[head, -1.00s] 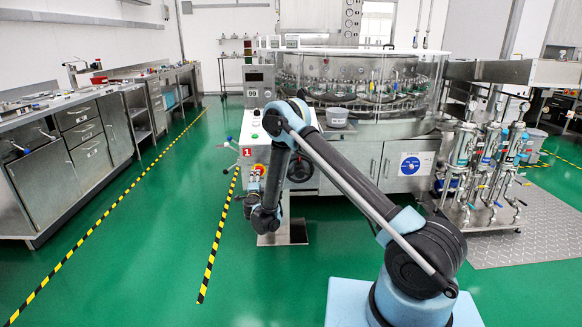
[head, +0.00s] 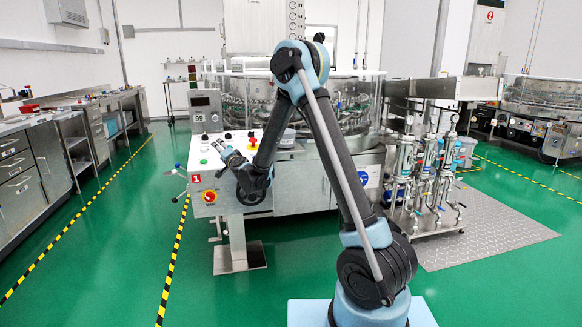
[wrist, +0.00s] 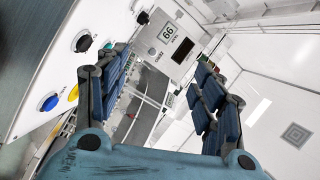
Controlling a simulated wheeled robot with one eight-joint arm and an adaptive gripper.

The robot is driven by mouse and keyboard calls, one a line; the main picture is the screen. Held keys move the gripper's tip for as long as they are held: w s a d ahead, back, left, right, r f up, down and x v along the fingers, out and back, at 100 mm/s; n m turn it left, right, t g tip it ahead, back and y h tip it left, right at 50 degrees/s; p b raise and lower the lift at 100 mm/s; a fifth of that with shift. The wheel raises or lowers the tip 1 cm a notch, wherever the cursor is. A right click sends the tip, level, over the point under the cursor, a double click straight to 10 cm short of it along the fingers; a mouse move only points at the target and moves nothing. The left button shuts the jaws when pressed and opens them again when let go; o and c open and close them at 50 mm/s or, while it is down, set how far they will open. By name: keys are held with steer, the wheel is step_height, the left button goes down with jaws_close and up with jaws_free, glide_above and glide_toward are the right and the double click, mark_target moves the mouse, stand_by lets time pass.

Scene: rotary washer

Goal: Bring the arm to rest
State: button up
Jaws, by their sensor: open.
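My gripper (head: 228,152) is at the end of my raised, bent arm in the head view. It points up and left, over or in front of the white control panel (head: 212,172); the exact gap cannot be told. In the wrist view my gripper (wrist: 165,88) is open, with its two blue-padded fingers well apart and nothing between them. The panel also shows on the left of the wrist view (wrist: 72,45), with black, yellow and blue buttons, and a display (wrist: 168,36) lies beyond the fingers.
The rotary washer (head: 345,100) stands behind the panel. A pump rack (head: 425,165) is on the right, on a metal floor plate (head: 485,228). Steel counters (head: 50,150) line the left wall. Green floor (head: 110,270) is clear between counters and panel.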

steer(key=s+d+r+n+g+h, duration=0.1)
steer(key=s+d+r+n+g, duration=0.2)
steer(key=s+d, duration=0.6)
steer(key=s+d+r+n+g, duration=0.3)
steer(key=s+d+r+n, duration=0.15)
steer(key=d, duration=0.75)
steer(key=s+d+f+g+h, duration=0.2)
steer(key=s+d+f, duration=0.3)
steer(key=s+d, duration=0.4)
steer(key=s+d+f+g+h, duration=0.3)
steer(key=s+d+f, duration=0.3)
steer(key=s+d, duration=0.4)
steer(key=s+d+f+g+h, duration=0.2)
steer(key=s+d+f, duration=0.4)
steer(key=s, duration=1.2)
steer(key=d+m+h, duration=0.1)
steer(key=d, duration=0.3)
steer(key=shift+s+d+f+h, duration=0.25)
steer(key=shift+s+h, duration=0.05)
steer(key=shift+h, duration=0.1)
steer(key=shift+w+f+g, duration=0.2)
steer(key=shift+w+g, duration=0.1)
steer(key=shift+w, duration=0.2)
